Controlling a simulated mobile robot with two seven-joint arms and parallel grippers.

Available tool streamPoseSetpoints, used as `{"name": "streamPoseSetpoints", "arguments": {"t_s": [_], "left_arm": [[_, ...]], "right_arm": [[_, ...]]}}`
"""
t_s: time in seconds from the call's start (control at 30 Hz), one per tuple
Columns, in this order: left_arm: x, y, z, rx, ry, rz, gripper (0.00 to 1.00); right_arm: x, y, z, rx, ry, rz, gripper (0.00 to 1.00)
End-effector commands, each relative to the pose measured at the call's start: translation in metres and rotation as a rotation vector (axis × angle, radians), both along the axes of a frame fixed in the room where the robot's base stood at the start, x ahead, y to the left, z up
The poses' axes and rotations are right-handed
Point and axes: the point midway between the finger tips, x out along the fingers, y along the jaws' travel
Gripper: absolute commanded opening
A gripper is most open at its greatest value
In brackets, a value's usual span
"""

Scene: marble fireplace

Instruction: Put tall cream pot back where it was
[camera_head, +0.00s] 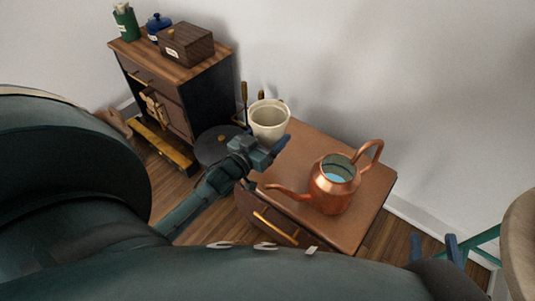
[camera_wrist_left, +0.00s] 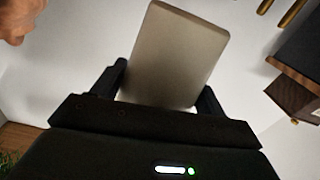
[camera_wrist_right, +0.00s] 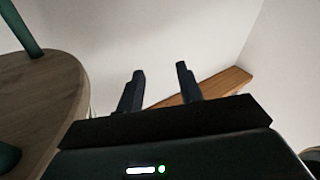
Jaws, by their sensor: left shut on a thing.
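The tall cream pot (camera_head: 268,121) is upright, its open rim up, at the far left corner of the low brown table in the head view. My left gripper (camera_head: 262,138) is shut on it from the front left. The pot's pale side (camera_wrist_left: 175,55) fills the space between the fingers in the left wrist view. I cannot tell whether its base touches the tabletop, as the gripper hides it. My right gripper (camera_head: 433,250) is off the table's right side, fingers apart. Nothing is between its fingers (camera_wrist_right: 160,85) in the right wrist view.
A copper watering can (camera_head: 335,186) stands on the low brown table (camera_head: 313,142), spout towards my left gripper. A dark cabinet (camera_head: 212,92) at the back left bears a wooden box (camera_head: 187,45), a blue pot (camera_head: 158,24) and a green canister (camera_head: 126,24). Fireplace tools (camera_head: 244,98) stand behind the pot.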

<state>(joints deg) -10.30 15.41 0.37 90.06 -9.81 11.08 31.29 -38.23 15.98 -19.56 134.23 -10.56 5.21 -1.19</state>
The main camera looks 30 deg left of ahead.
Motion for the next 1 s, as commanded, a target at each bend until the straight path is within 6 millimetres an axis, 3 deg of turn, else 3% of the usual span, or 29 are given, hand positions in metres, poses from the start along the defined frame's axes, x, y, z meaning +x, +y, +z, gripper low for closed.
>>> {"name": "streamPoseSetpoints", "arguments": {"t_s": [0.03,0.27,0.5,0.9,0.93,1.0], "left_arm": [[0.001,0.000,-0.013,-0.001,-0.004,0.000,0.37],[0.001,0.000,-0.031,0.001,-0.004,-0.001,0.37],[0.001,0.000,-0.063,0.001,-0.004,-0.001,0.37],[0.001,0.000,-0.066,0.001,-0.005,-0.001,0.37],[0.000,0.000,-0.066,0.001,-0.002,-0.001,0.76],[0.000,0.000,-0.066,0.001,-0.002,-0.001,0.81]], "right_arm": [[0.001,0.001,-0.004,0.014,-0.004,0.004,0.36],[0.002,0.002,-0.001,0.046,-0.003,0.013,0.36],[0.003,0.005,-0.003,0.093,-0.007,0.030,0.36],[0.004,0.006,-0.001,0.103,-0.006,0.033,0.36],[0.004,0.006,0.000,0.104,-0.005,0.033,0.36],[0.004,0.006,0.000,0.103,-0.004,0.033,0.36]]}}
